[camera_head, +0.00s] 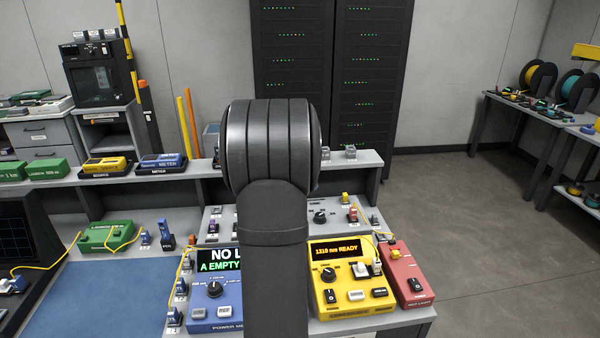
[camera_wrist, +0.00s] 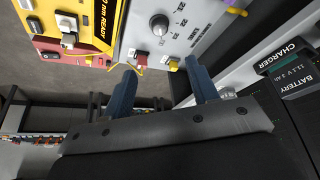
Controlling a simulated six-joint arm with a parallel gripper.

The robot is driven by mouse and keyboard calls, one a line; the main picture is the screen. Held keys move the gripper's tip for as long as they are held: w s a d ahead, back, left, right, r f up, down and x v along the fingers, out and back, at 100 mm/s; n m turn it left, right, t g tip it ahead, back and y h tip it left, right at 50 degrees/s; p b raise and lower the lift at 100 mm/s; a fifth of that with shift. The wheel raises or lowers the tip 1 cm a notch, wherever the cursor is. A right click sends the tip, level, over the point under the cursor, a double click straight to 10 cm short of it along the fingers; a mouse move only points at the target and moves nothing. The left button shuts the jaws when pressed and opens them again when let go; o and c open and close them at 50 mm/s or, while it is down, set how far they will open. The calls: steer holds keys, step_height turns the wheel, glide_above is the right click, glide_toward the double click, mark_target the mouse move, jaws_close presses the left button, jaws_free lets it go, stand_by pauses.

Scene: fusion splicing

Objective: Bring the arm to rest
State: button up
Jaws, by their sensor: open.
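My gripper (camera_wrist: 164,70) shows in the wrist view with its two blue fingers spread apart. Nothing is held between them. In the head view my arm stands upright in the middle of the picture, and the gripper is hidden behind it. The fingers point toward a grey panel (camera_wrist: 190,35) with a black knob (camera_wrist: 159,25); I cannot tell how far off it is.
A yellow unit (camera_head: 350,285) reading "1310 nm READY" and a red unit (camera_head: 405,272) stand right of my arm. A blue power meter (camera_head: 212,290) is partly covered by the arm. A green box (camera_head: 105,236) lies left. Black racks (camera_head: 370,80) stand behind.

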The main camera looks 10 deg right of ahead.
mark_target(320, 215)
steer(key=x, duration=1.7)
steer(key=shift+d+f, duration=0.1)
steer(key=shift+f, duration=0.1)
steer(key=shift+r, duration=0.1)
steer(key=shift+f, duration=0.2)
steer(key=n, duration=0.2)
steer(key=shift+s+d+r+n+t+y, duration=0.1)
steer(key=shift+s+n+t+y, duration=0.05)
steer(key=shift+n+t+y, duration=0.25)
steer(key=shift+s+d+n+t+y, duration=0.15)
steer(key=shift+n+y, duration=0.3)
steer(key=shift+n, duration=0.8)
steer(key=shift+w+d+n+t+y, duration=0.15)
steer(key=shift+n+y, duration=0.3)
steer(key=shift+n, duration=0.8)
steer(key=v, duration=1.2)
steer(key=shift+s, duration=0.25)
steer(key=shift+a+r, duration=0.1)
steer(key=shift+a, duration=0.05)
